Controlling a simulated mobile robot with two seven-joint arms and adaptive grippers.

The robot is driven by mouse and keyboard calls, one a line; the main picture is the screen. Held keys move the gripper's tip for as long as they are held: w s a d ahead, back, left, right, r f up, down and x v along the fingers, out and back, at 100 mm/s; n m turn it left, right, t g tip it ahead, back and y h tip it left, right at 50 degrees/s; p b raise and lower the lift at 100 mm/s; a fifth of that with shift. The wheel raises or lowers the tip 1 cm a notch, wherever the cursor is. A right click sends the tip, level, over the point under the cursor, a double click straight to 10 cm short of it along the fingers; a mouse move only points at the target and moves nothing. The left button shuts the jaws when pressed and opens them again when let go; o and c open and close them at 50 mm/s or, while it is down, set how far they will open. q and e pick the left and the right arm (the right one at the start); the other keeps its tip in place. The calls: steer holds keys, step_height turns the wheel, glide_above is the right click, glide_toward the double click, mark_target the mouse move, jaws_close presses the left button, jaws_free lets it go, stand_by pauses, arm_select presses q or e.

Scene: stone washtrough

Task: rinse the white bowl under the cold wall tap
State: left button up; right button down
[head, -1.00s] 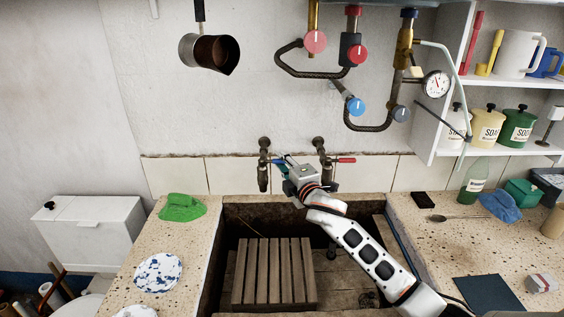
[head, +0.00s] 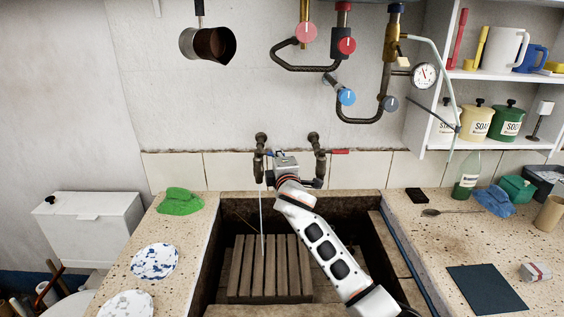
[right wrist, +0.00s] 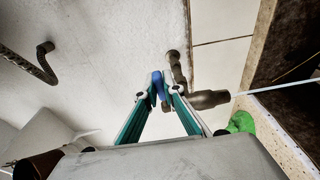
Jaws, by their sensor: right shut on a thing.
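The cold wall tap (head: 259,166) with its blue lever is the left of two old taps above the stone trough. A thin white stream of water (head: 262,222) falls from it onto the slatted wooden rack (head: 245,270). My right gripper (head: 272,156) is at this tap; in the right wrist view its teal fingers (right wrist: 160,96) are shut on the blue lever (right wrist: 158,84). The stream also shows in the right wrist view (right wrist: 272,88). I cannot make out a plain white bowl in either view. My left gripper is not in view.
The red-lever tap (head: 319,165) is close beside my right wrist. Blue-speckled white plates (head: 155,261) and a green cloth (head: 180,201) lie on the left ledge. The right ledge holds a spoon (head: 432,212), a bottle (head: 466,179) and a dark mat (head: 487,288).

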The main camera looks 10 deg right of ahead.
steer(key=shift+s+m+h, duration=0.15)
steer(key=shift+m+h, duration=0.25)
steer(key=shift+h, duration=0.3)
steer(key=c, duration=2.1)
jaws_free()
steer(key=shift+c, duration=0.2)
steer(key=shift+a, duration=0.1)
steer(key=shift+s, duration=0.15)
steer(key=s+a, duration=0.1)
steer(key=s, duration=1)
steer(key=shift+s+a, duration=0.3)
